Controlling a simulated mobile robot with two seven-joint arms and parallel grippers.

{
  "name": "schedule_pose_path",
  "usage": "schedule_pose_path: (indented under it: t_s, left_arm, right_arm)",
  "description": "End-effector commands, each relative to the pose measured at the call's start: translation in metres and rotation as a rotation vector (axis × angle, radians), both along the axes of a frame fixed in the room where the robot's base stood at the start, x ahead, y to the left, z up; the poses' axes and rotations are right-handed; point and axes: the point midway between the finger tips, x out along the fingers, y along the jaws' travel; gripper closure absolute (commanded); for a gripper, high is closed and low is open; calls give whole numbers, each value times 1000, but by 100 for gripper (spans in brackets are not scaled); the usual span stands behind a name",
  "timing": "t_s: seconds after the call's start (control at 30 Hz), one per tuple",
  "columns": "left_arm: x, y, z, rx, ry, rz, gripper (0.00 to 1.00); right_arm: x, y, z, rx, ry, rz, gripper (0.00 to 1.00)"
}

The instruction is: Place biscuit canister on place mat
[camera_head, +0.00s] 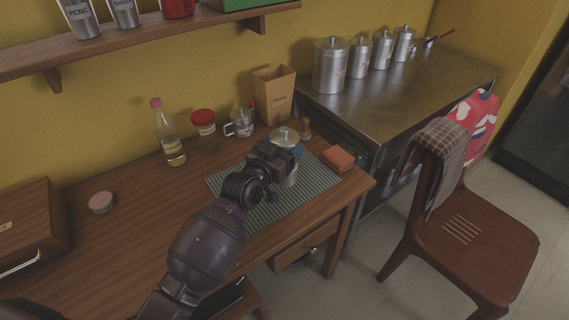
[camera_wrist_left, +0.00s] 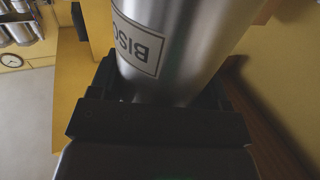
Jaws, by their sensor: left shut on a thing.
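The biscuit canister (camera_head: 286,135) is steel with a domed lid, and its body is mostly hidden behind my gripper in the head view. In the left wrist view the canister (camera_wrist_left: 185,45) fills the upper middle, with a label whose visible letters read "BISC" upside down. My left gripper (camera_head: 283,153) is shut on the canister, with a dark finger on either side of it. The canister is over the back right part of the striped place mat (camera_head: 250,208) on the wooden desk. I cannot tell whether its base touches the mat. My right gripper is not in view.
An orange-brown box (camera_head: 339,159) and a small wooden stamp-like object (camera_head: 305,129) are close to the mat's right side. Behind are a paper bag (camera_head: 274,95), a glass pot (camera_head: 241,123), a red-lidded jar (camera_head: 203,122) and a bottle (camera_head: 169,135). Several steel canisters (camera_head: 330,66) stand on the metal counter.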

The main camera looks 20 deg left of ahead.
Motion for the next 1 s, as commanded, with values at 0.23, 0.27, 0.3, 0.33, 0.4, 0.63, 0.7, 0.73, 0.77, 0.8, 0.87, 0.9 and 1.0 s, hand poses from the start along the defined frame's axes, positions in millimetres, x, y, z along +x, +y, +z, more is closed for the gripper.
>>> schedule_pose_path:
  t_s: [0.23,0.27,0.3,0.33,0.4,0.63,0.7,0.73,0.77,0.8,0.87,0.9,1.0]
  left_arm:
    - [0,0,-37,3,6,-1,68]
    - [0,0,-41,1,5,-1,68]
    - [0,0,-47,1,4,-1,68]
    - [0,0,-50,1,4,-1,68]
    - [0,0,-55,1,2,0,68]
    - [0,0,-55,1,-3,0,68]
    - [0,0,-55,1,-4,0,68]
    - [0,0,-55,1,-3,0,68]
    - [0,0,-55,1,-3,0,68]
    - [0,0,-57,0,-3,0,68]
    - [0,0,-58,0,-2,0,68]
    - [0,0,-60,0,-2,0,68]
    - [0,0,-59,1,-1,0,14]
  right_arm:
    - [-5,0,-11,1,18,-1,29]
    - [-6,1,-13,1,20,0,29]
    - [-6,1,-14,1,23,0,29]
    - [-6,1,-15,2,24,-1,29]
    - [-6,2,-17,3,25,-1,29]
    - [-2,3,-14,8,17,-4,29]
    - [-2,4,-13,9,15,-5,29]
    - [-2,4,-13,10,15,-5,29]
    - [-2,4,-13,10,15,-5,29]
    - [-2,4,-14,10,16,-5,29]
    - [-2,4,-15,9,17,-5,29]
    - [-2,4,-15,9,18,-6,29]
    - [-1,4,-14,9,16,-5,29]
